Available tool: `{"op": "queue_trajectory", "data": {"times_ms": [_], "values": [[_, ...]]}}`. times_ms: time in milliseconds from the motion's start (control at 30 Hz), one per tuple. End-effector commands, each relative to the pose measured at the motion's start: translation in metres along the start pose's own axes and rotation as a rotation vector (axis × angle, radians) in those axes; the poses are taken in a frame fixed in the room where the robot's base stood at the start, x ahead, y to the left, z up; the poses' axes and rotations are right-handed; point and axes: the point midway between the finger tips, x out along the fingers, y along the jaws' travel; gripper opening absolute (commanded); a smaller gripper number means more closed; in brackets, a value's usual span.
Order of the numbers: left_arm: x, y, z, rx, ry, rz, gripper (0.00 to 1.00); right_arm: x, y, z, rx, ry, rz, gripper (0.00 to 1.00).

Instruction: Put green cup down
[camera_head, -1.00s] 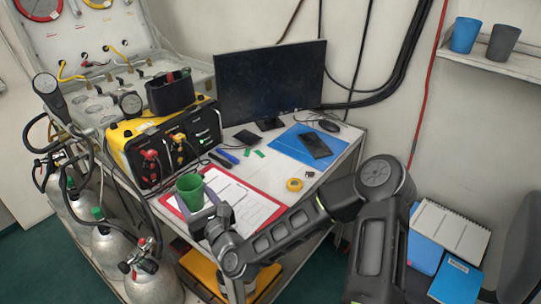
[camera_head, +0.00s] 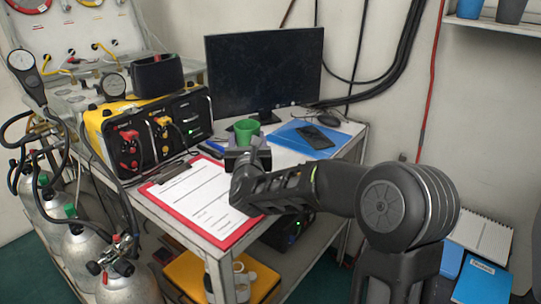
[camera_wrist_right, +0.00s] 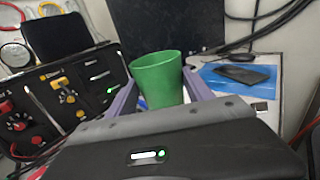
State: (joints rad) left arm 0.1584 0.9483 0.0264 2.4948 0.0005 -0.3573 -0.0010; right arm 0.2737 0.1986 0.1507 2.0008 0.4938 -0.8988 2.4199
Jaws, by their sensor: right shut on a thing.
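The green cup (camera_head: 246,132) is upright above the table, near the blue folder's left edge in the head view. My right gripper (camera_head: 247,145) is shut on it, and the gripper body hides the cup's lower part. In the right wrist view the green cup (camera_wrist_right: 159,78) stands between the two fingers of my right gripper (camera_wrist_right: 160,92). The cup's base is hidden, so I cannot tell whether it touches the table (camera_head: 226,239). My left gripper is not in view.
A red clipboard (camera_head: 231,237) with paper lies at the table's front. A monitor (camera_head: 262,70) stands behind the cup. A yellow-black panel box (camera_head: 160,132) is to the left. A blue folder (camera_head: 290,138) with a phone (camera_head: 317,137) lies to the right.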

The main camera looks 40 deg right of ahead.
Motion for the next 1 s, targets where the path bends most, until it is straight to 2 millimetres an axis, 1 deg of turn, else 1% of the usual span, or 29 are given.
{"op": "queue_trajectory", "data": {"times_ms": [33, 100, 200, 233, 333, 733, 867, 1000], "values": [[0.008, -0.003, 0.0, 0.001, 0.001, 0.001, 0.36, 0.005, -0.018, 0.001, 0.001, -0.004, -0.041, 0.21], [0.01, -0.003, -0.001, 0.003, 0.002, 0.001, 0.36, 0.01, -0.039, 0.005, 0.0, -0.001, -0.086, 0.21], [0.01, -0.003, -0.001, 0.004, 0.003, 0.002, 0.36, 0.015, -0.058, 0.005, -0.002, 0.002, -0.124, 0.21], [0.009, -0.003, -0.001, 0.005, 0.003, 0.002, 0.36, 0.016, -0.06, 0.004, -0.002, 0.002, -0.129, 0.21], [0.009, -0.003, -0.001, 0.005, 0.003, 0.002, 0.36, 0.017, -0.064, 0.002, -0.002, 0.002, -0.136, 0.21], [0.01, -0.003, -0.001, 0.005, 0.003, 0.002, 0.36, 0.017, -0.063, -0.002, -0.003, 0.003, -0.134, 0.21], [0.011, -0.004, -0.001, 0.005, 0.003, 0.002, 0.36, 0.017, -0.063, -0.01, -0.003, 0.005, -0.134, 0.21], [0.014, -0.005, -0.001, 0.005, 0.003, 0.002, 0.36, 0.017, -0.063, -0.023, -0.004, 0.004, -0.134, 0.21]]}}
